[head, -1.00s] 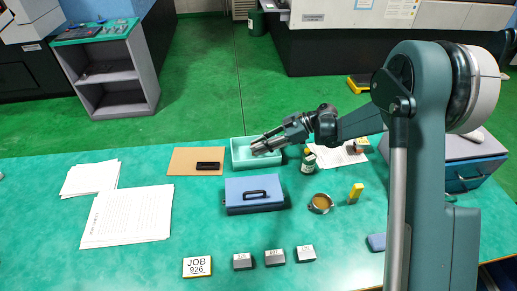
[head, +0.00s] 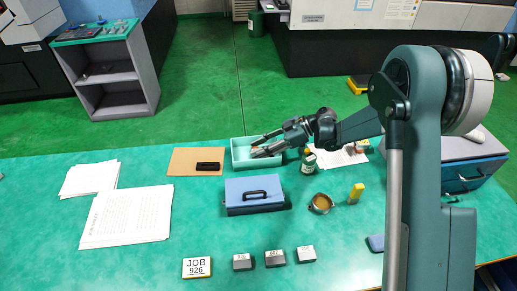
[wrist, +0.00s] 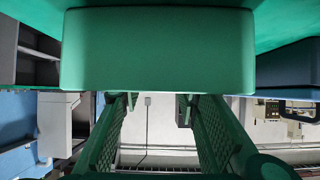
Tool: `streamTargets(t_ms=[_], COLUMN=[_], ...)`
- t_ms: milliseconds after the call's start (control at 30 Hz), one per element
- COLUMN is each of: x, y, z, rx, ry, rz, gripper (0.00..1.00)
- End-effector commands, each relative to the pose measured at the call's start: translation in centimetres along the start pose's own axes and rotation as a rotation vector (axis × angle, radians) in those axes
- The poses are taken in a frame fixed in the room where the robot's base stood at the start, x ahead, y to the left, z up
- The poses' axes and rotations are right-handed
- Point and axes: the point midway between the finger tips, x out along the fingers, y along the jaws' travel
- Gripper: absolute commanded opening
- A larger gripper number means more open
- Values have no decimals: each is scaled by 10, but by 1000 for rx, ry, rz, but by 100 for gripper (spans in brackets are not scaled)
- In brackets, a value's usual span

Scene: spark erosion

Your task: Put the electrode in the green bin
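The green bin (head: 240,163) is an open, pale green tray at the back middle of the green table. My gripper (head: 260,147) is over the bin, coming in from the right. Its two fingers are spread apart in the head view. In the wrist view my gripper (wrist: 160,125) also shows its two green ridged fingers apart, with nothing seen between them. I cannot make out an electrode for certain; part of the bin's inside is hidden behind the gripper.
A blue case (head: 252,190) stands in front of the bin. A brown board (head: 183,160) with a black object (head: 208,166) is left of it. A green bottle (head: 308,163), a round pot (head: 321,203) and a yellow item (head: 356,193) stand right. Three grey blocks (head: 275,258) lie in front.

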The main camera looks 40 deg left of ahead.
Motion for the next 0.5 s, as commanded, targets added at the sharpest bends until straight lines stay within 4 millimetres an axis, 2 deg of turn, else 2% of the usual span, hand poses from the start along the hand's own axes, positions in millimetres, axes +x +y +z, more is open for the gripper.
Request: streamTargets(t_ms=[233, 500], x=[-2, -30], y=[0, 1], z=[-4, -3], rx=[0, 1], ry=[0, 0], rz=[0, 2], gripper=[33, 33])
